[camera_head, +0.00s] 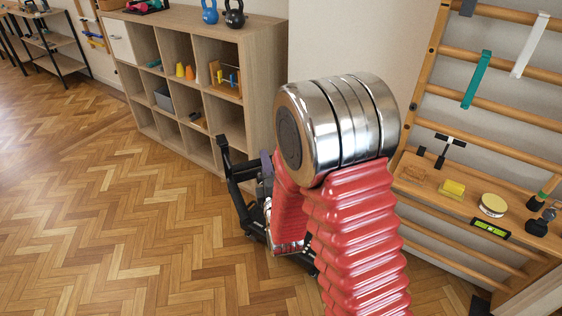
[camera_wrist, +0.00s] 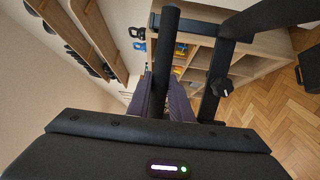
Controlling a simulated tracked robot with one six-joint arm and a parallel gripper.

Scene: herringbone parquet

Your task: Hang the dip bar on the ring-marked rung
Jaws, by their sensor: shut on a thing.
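The dip bar (camera_head: 238,200) is a black frame of tubes, off the floor at the centre of the head view, partly hidden behind my red and chrome arm. My gripper (camera_head: 265,168) has greyish-purple fingers and is shut on the dip bar. In the wrist view, the dip bar's black tubes (camera_wrist: 165,60) rise beside the gripper fingers (camera_wrist: 166,98), with a knob on the right-hand tube. The wall bars (camera_head: 490,103) with wooden rungs stand at the right, apart from the dip bar. I cannot make out a ring mark on any rung.
A teal strap (camera_head: 477,80) and a white strap (camera_head: 530,45) hang on upper rungs. A wooden shelf (camera_head: 425,178) at the wall bars carries a yellow block, a round tin and a level. A cubby unit (camera_head: 205,45) stands behind. The parquet (camera_head: 110,220) at left is clear.

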